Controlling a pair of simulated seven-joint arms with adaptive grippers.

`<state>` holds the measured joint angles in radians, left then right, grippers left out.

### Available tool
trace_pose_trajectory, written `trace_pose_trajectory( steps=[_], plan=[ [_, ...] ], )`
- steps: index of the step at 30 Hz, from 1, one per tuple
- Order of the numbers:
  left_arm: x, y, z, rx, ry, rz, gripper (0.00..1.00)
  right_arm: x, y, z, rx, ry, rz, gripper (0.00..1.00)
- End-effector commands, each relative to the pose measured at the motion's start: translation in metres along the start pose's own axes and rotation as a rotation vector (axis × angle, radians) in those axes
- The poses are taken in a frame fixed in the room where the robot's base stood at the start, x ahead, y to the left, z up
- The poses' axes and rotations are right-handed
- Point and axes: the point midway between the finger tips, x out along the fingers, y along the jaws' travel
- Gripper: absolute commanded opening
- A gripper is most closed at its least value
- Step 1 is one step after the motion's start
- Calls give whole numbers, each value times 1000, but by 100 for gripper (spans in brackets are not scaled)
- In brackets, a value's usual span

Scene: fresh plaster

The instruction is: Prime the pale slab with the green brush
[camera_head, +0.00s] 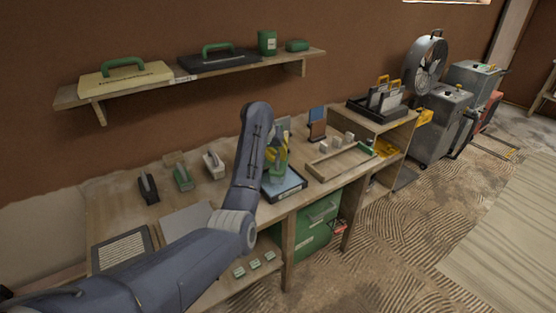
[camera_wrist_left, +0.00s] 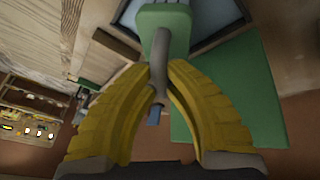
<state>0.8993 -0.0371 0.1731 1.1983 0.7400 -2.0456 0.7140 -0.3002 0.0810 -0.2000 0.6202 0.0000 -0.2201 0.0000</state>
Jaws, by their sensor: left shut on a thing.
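My left gripper (camera_head: 277,158) is over the middle of the workbench. In the left wrist view its yellow fingers (camera_wrist_left: 157,90) are closed around the grey neck of a green-ended tool, which looks like the green brush (camera_wrist_left: 163,17). In the head view the brush's green part (camera_head: 279,174) is partly hidden by the fingers, above a dark-rimmed tray (camera_head: 291,193) with a pale blue inside. I cannot tell whether it touches the tray. A pale grey flat slab (camera_head: 180,219) lies on the bench to the left, partly covered by my left arm. My right gripper is out of view.
A black-handled tool (camera_head: 148,188), a green one (camera_head: 183,178) and a pale one (camera_head: 213,163) stand at the back left. A wooden frame (camera_head: 340,163) is right of the tray. A shelf (camera_head: 200,76) hangs above.

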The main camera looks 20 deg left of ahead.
Motion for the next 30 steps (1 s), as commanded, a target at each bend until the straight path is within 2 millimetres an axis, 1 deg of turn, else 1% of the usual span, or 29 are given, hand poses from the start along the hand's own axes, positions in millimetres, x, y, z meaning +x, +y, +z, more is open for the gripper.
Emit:
trace_pose_trajectory(
  steps=[9,15,20,30],
  plan=[
    [-20,5,-10,-1,3,1,0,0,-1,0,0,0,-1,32],
    [-30,7,-14,-1,2,1,0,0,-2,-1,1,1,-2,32],
    [-33,8,-15,-1,2,1,0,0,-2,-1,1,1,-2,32],
    [-33,8,-15,-1,2,0,0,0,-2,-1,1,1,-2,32]
  ],
)
